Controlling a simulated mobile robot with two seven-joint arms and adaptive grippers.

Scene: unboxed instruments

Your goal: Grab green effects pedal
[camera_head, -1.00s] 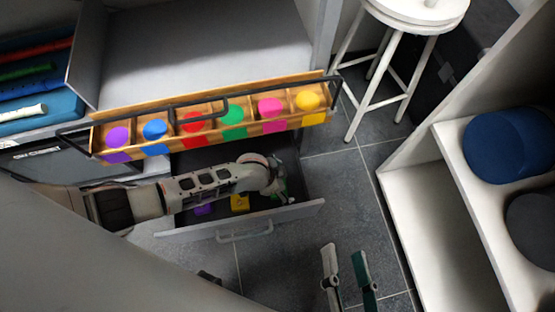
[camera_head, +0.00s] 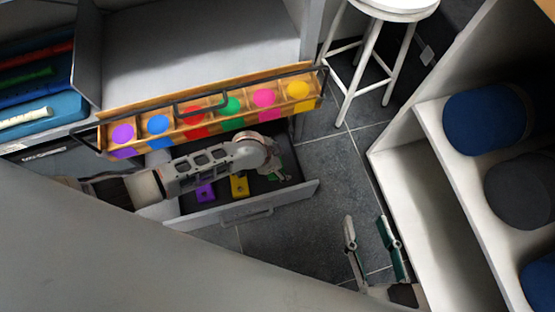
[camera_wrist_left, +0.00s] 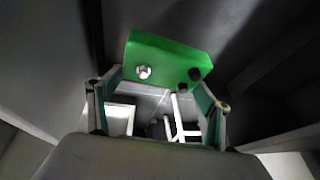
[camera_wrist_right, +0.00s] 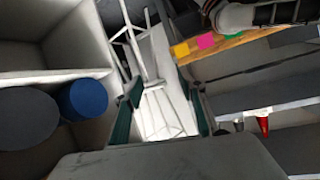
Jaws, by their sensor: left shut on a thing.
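The green effects pedal (camera_wrist_left: 168,56) shows large in the left wrist view, a flat green box with a silver knob and dark knobs. My left gripper (camera_wrist_left: 160,85) is shut on it, with the pedal across its fingertips. In the head view my left gripper (camera_head: 279,172) is at the right end of the open drawer (camera_head: 240,212), and only a little green of the pedal shows there. A purple pedal (camera_head: 205,192) and a yellow pedal (camera_head: 239,185) lie in the drawer. My right gripper (camera_head: 366,220) is open and empty above the floor.
A white stool (camera_head: 345,75) stands behind at the right. White shelves (camera_head: 405,165) with blue and dark cylinders fill the right side. Floor between drawer and shelves is clear.

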